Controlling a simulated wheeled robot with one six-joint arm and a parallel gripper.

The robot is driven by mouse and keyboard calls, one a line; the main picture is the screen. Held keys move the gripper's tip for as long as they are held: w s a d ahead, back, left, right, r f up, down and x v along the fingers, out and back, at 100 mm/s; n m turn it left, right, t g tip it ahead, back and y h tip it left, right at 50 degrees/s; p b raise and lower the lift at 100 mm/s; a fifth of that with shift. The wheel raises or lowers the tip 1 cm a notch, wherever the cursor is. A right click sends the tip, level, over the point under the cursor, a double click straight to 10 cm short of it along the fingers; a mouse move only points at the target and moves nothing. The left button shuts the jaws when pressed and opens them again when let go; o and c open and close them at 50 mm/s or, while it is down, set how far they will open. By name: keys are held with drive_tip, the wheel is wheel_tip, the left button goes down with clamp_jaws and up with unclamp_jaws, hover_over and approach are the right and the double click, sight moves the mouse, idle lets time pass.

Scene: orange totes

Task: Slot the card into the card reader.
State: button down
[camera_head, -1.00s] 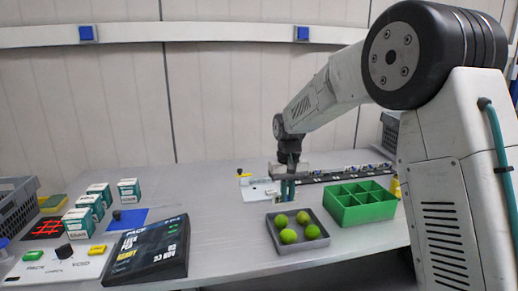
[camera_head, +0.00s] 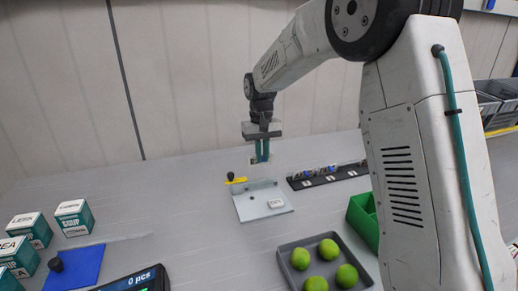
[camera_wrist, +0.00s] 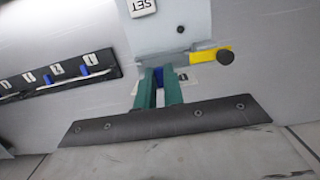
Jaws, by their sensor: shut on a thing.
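My gripper (camera_head: 262,158) points down above the back edge of a pale grey plate fixture (camera_head: 250,207). In the wrist view its green fingers (camera_wrist: 159,88) are shut on a narrow white and blue piece (camera_wrist: 159,96), apparently the card seen edge-on; the fingers hide most of it. The plate fixture (camera_wrist: 165,30) has a small block marked SET (camera_wrist: 142,7) and a yellow bar with a black knob (camera_wrist: 210,56) at its back edge. I cannot tell for sure that this fixture is the card reader. The fingertips look apart from it.
A black strip (camera_head: 325,176) with blue and white pieces lies right of the fixture. A grey tray (camera_head: 291,271) of green balls and a green divided box (camera_head: 361,215) are nearer. Boxes (camera_head: 75,217), a blue mat (camera_head: 85,267) and a black display unit (camera_head: 150,281) are left.

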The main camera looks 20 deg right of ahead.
drive_tip(key=shift+f, duration=3)
drive_tip(key=shift+s+f, duration=0.2)
drive_tip(key=shift+f, duration=1.05)
drive_tip(key=c, duration=1.4)
unclamp_jaws()
drive_tip(key=shift+c, duration=0.2)
drive_tip(key=r, duration=0.7)
drive_tip(key=shift+w+r, duration=0.4)
